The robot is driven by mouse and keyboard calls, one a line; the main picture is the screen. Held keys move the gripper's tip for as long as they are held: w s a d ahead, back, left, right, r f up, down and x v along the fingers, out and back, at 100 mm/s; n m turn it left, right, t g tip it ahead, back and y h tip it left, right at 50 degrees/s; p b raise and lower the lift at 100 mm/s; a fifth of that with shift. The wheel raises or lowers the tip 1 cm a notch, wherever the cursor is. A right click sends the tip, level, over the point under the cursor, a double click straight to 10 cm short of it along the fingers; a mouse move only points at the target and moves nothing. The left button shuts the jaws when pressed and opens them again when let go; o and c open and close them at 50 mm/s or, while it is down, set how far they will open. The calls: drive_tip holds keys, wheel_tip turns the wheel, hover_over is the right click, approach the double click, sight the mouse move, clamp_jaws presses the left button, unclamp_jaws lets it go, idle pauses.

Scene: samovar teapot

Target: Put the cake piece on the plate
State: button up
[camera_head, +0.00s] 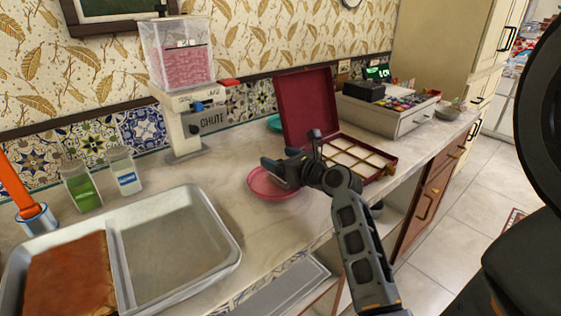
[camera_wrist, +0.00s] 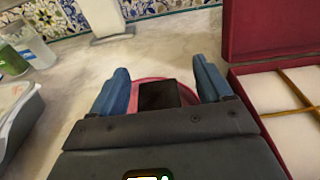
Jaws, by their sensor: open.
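The pink plate (camera_head: 262,186) lies on the counter in front of the open red box. My gripper (camera_head: 274,170) is low over the plate, with its fingers pointing left in the head view. In the wrist view the fingers (camera_wrist: 161,72) are spread apart. Between them is a dark brown square piece (camera_wrist: 158,95), which looks like the cake piece. It appears to lie on the plate, whose pink rim (camera_wrist: 148,81) shows around it. I see a gap between the piece and the fingers. In the head view the piece is hidden by my gripper.
A metal tray (camera_head: 225,238) with a brown cake slab (camera_head: 68,280) stands at the left. The red box (camera_head: 308,105) with a divided inside is close to the right of my gripper. Two jars (camera_head: 124,170) and a dispenser (camera_head: 185,125) stand behind.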

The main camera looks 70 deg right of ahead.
drive_tip(key=v, duration=1.2)
